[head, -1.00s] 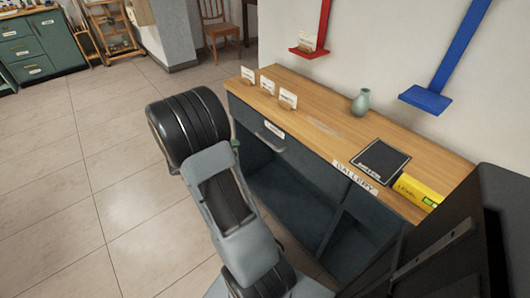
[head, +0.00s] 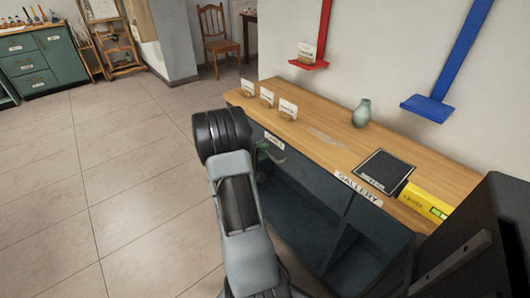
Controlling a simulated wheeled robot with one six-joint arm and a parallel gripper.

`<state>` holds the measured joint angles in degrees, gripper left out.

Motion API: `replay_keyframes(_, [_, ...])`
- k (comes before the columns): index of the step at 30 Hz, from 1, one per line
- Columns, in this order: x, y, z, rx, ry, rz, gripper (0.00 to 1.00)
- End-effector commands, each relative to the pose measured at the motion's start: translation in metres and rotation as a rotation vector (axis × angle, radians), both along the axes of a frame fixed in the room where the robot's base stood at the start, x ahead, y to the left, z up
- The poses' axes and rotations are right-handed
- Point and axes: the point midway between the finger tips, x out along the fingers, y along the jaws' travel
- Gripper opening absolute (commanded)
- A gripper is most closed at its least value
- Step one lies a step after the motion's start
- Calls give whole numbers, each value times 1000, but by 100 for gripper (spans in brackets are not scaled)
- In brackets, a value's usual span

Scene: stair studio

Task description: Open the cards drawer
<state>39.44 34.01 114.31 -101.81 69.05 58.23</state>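The drawer with a small white label (head: 274,141) is set in the dark front of the wooden-topped counter, below the standing cards. The label is too small to read. The drawer front looks flush, so it appears shut. My gripper (head: 266,153) is at the drawer front, just below and left of the label, around where the handle is. My arm's dark wrist hides most of it, and only a greenish finger part shows. I cannot tell whether it touches or grips the handle.
The counter top (head: 318,137) holds several cards in stands, a green vase (head: 362,113), a black board (head: 385,171) and a yellow level (head: 424,201). Open shelves lie below. A red bracket (head: 309,64) and a blue bracket (head: 428,108) are on the wall. The floor left is clear.

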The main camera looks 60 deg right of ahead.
Motion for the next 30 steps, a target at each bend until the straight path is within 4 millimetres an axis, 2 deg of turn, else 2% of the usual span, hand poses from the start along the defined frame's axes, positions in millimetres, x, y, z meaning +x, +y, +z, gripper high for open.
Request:
replay_keyframes(5, [-3,-9,-2,0,0,1,36])
replay_keyframes(14, [-3,-10,-2,0,0,1,36])
replay_keyframes(26, [-3,-10,-2,0,0,1,0])
replay_keyframes(30, [-3,-9,-2,0,0,1,0])
